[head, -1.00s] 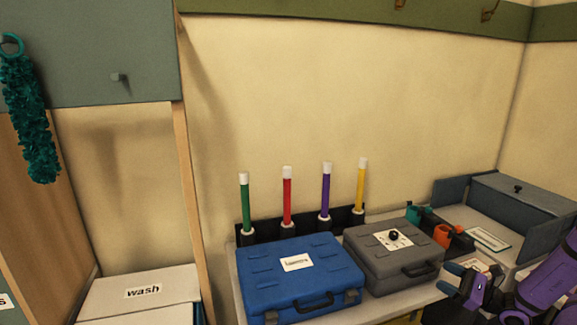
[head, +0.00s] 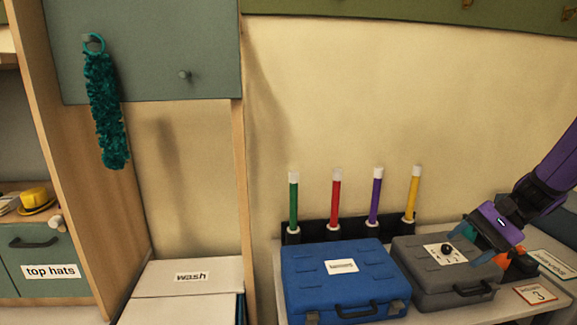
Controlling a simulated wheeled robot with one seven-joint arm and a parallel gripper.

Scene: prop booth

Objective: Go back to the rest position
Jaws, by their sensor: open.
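My gripper (head: 472,246), on a purple and black arm, is at the right of the head view. Its two blue-grey fingers are apart with nothing seen between them. It hangs over or in front of the right part of the grey case (head: 422,277), close to a black ball on the case's white label; I cannot tell whether it touches the case. The case is shut.
A shut blue case (head: 330,270) lies beside the grey one on the table. Behind them a black rack (head: 318,227) holds green, red, purple and yellow sticks upright. A "wash" box (head: 190,277) stands left. A teal garland (head: 104,110) hangs from the cabinet.

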